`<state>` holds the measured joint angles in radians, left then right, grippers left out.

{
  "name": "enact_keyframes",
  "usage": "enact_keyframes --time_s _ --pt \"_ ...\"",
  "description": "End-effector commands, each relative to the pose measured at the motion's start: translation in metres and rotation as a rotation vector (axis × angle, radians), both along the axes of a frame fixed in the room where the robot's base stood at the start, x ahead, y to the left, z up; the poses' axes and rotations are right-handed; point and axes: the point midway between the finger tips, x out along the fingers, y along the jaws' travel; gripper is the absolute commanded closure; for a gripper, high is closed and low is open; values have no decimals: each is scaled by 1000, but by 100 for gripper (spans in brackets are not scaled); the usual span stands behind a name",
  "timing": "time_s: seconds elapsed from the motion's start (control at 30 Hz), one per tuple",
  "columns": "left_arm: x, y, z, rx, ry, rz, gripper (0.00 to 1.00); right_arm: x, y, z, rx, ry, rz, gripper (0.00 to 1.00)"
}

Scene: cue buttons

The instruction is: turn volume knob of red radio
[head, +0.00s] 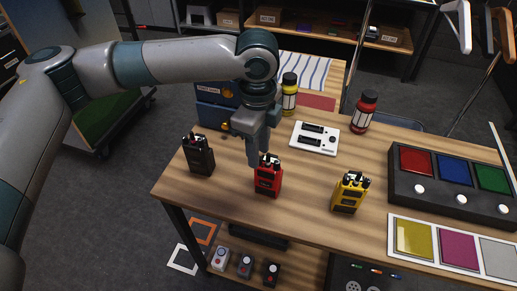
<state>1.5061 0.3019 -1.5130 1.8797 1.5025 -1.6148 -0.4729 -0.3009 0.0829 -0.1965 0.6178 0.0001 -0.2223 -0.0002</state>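The red radio (267,181) stands upright on the wooden table near its front edge, with small dark and light parts on its top. My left gripper (260,155) points down just above and behind the radio's top left side. Its fingertips are close to the top of the radio; I cannot tell whether they touch it. The fingers overlap in this view, so their gap does not show clearly. The volume knob is too small to make out for certain. My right gripper is not in view.
A black radio (200,157) stands left and a yellow radio (349,193) right. Behind are a white charger-like panel (315,138), a yellow bottle (289,94) and a red bottle (363,112). A button box (455,208) and coloured pads (458,248) fill the right side.

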Motion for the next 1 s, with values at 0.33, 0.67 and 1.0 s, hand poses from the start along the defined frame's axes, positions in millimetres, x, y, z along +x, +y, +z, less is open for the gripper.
enact_keyframes --time_s 0.33,0.67,1.0 --pt "0 0 -13 1 0 0 69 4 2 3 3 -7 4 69" --pt "0 0 -13 1 0 0 100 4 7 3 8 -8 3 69" --pt "0 0 -9 1 3 65 100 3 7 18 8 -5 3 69"
